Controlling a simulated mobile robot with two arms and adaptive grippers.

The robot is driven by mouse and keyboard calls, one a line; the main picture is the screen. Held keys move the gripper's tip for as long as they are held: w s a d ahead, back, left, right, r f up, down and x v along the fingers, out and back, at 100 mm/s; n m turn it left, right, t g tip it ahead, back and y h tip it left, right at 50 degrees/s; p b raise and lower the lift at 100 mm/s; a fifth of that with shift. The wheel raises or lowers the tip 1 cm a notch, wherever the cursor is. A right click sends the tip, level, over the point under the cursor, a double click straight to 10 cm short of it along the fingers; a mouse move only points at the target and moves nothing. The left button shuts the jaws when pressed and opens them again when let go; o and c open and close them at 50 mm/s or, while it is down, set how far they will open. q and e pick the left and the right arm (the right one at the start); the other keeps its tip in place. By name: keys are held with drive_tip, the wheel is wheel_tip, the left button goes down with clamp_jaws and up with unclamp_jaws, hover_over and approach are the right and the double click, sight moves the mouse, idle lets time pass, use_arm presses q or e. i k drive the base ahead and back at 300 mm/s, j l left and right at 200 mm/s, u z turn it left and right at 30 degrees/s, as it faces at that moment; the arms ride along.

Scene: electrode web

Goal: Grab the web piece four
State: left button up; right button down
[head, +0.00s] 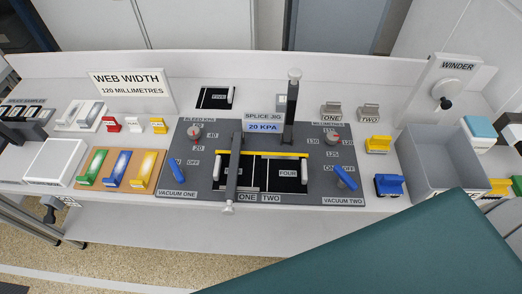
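The web piece labelled FOUR (279,174) is a black sheet with a light bar at its right edge. It lies flat in the right half of the grey splice jig (190,184), below a yellow strip (262,153). Another black piece lies in the left half, and a grey lever arm (232,175) hides part of it and its label. A black piece labelled FIVE (212,99) lies behind the jig. Neither of my grippers shows in the head view. Nothing is seen touching piece four.
A dark upright post (291,105) rises behind the jig's yellow strip. Blue levers for vacuum one and two flank the pieces. A grey bin (433,187) stands at right. A large teal surface (400,260) blocks the lower right. Coloured blocks stand at left.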

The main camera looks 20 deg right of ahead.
sight(279, 174)
drive_tip(key=l+z, duration=0.15)
drive_tip(key=z, duration=0.6)
drive_tip(key=k+l, duration=0.05)
